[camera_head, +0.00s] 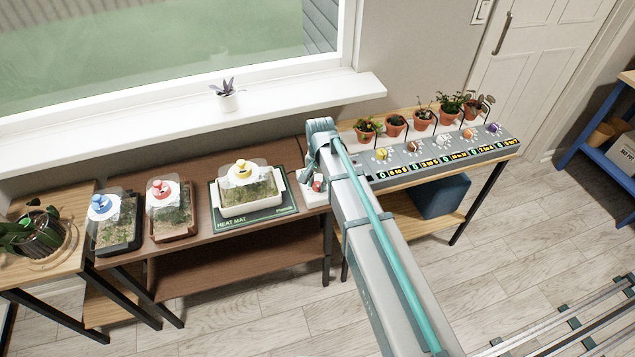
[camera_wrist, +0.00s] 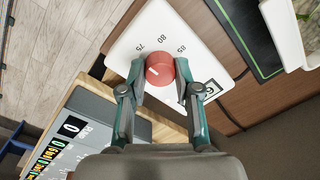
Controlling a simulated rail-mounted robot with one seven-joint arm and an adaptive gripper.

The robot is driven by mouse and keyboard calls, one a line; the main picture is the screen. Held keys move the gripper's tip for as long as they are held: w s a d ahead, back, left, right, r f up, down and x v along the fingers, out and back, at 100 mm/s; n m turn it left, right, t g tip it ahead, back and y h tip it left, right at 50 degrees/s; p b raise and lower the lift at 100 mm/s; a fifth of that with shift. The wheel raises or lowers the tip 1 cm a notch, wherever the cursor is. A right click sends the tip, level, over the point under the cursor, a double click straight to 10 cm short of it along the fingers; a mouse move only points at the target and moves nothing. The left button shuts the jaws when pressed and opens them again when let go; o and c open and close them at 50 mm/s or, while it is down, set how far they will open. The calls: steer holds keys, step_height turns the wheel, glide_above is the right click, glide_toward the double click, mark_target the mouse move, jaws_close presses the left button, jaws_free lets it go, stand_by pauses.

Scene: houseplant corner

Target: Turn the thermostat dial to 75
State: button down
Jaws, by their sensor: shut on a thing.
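The thermostat is a white plate (camera_wrist: 128,52) with the printed numbers 75, 80 and 85 in the wrist view. Its round red dial (camera_wrist: 160,68) carries a short white mark on the left part of its face, on the 75 side. I cannot tell the exact reading. My gripper (camera_wrist: 158,78) is shut on the red dial, one finger on each side. In the head view the thermostat plate (camera_head: 313,197) shows beside the heat mat, with the dial (camera_head: 318,182) partly visible next to my gripper; my arm hides much of this area.
A heat mat (camera_head: 255,218) with a covered seedling tray lies left of the thermostat. Two more domed trays stand farther left on the brown table (camera_head: 200,246). A grey control panel (camera_head: 440,160) with colored knobs stands right, in front of several potted plants.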

mark_target(319, 184)
stand_by(0.3)
steer(key=c, duration=0.8)
jaws_free()
steer(key=r, duration=1.2)
steer(key=shift+s+d, duration=0.1)
steer(key=shift+d, duration=0.15)
